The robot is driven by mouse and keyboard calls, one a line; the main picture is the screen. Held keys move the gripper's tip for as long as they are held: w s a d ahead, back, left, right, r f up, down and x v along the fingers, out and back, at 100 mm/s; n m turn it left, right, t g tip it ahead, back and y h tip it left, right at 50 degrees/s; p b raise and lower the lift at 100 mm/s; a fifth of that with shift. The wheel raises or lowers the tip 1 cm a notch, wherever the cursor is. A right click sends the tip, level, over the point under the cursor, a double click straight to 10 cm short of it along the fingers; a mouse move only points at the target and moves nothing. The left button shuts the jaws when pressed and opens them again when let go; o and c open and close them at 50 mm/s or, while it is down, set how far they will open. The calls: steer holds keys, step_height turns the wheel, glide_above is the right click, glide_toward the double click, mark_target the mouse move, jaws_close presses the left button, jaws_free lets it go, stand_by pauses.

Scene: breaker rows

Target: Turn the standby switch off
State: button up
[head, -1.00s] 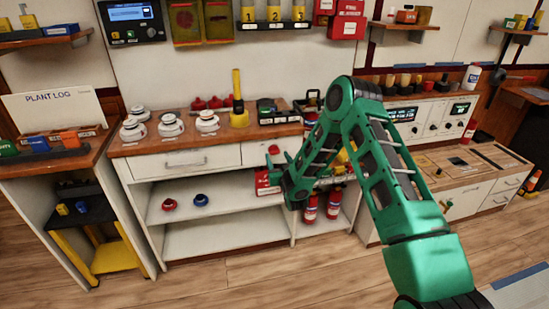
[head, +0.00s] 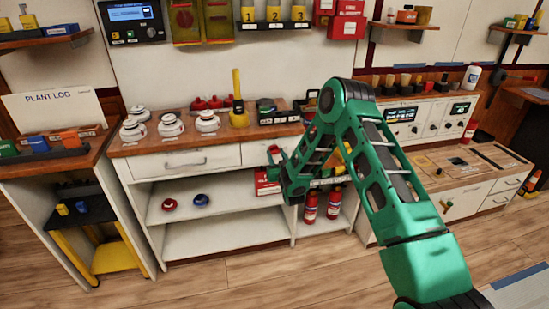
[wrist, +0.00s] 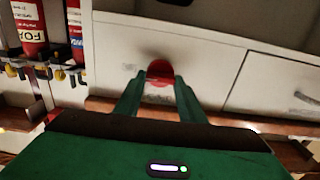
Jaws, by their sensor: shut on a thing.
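A red rounded knob (wrist: 160,72) is on the white front panel under the counter, and a small part of it shows in the head view (head: 273,149). It looks like the switch, but no standby label is readable. My gripper (wrist: 158,84) has its two green fingers closed around the knob's sides.
A white drawer (head: 185,162) is left of the panel. A red box (head: 267,182) and red extinguishers (head: 310,207) stand on the shelf below. The counter above holds white round devices (head: 171,125) and a yellow lever (head: 238,100). The floor in front is open.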

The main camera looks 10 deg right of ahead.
steer(key=shift+a+n, duration=0.1)
steer(key=shift+n, duration=0.2)
steer(key=n, duration=0.3)
steer(key=shift+a+n, duration=0.1)
steer(key=shift+n, duration=0.3)
steer(key=n, duration=0.4)
steer(key=shift+a+n, duration=0.1)
steer(key=shift+n, duration=0.2)
steer(key=n, duration=0.4)
steer(key=shift+a+n, duration=0.1)
steer(key=shift+n, duration=0.2)
steer(key=n, duration=0.4)
steer(key=shift+f, duration=0.1)
steer(key=o, duration=1)
steer(key=shift+f, duration=0.1)
steer(key=shift+o, duration=0.2)
